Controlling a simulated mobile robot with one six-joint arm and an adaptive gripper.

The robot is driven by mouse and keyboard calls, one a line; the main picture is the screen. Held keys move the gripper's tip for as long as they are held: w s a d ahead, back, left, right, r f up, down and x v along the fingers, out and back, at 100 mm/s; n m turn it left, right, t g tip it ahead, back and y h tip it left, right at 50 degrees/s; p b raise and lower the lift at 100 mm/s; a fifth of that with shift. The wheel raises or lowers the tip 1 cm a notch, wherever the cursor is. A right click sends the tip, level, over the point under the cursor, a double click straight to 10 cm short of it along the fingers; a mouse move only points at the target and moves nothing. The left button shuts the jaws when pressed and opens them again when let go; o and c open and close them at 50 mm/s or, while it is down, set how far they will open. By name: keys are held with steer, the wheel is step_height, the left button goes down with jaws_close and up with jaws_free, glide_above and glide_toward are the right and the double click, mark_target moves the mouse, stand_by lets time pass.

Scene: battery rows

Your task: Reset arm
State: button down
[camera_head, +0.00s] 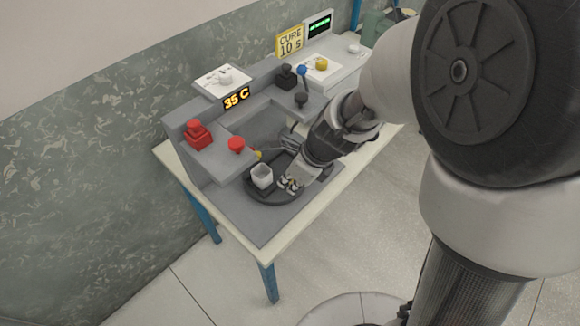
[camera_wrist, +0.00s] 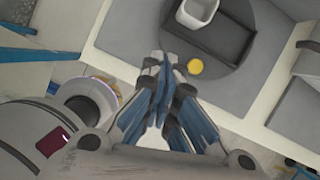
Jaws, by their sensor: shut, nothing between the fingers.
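My gripper (camera_head: 291,184) is at the right of a white square cup (camera_head: 262,176) in the head view, over the front part of the grey station. In the wrist view my gripper (camera_wrist: 167,70) has its fingers together with nothing between them. The cup (camera_wrist: 197,13) stands beyond the fingertips on a dark tray on a round dark plate (camera_wrist: 238,75). A small yellow disc (camera_wrist: 195,66) lies close to the right of the fingertips in that view. I cannot tell how high the fingers are above the surface.
The grey station (camera_head: 262,225) stands on a table with blue legs (camera_head: 203,217). Red knobs (camera_head: 198,134), a "35 C" display (camera_head: 237,97), black and blue knobs and a yellow "CURE 10 s" sign (camera_head: 289,41) rise behind. Open floor (camera_head: 360,240) lies in front.

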steer(key=s+d+r+n+t+h, duration=0.1)
steer(key=s+d+r+n, duration=0.5)
steer(key=n, duration=0.6)
steer(key=s+d+r+n+t+h, duration=0.1)
steer(key=s+d+r+n+h, duration=0.1)
steer(key=s+d+r+n, duration=0.4)
steer(key=s+r+n, duration=0.4)
steer(key=s+n, duration=0.1)
steer(key=n, duration=0.1)
steer(key=shift+s+d+r+h, duration=0.2)
steer(key=shift+s+d+h, duration=0.1)
steer(key=shift+h, duration=0.1)
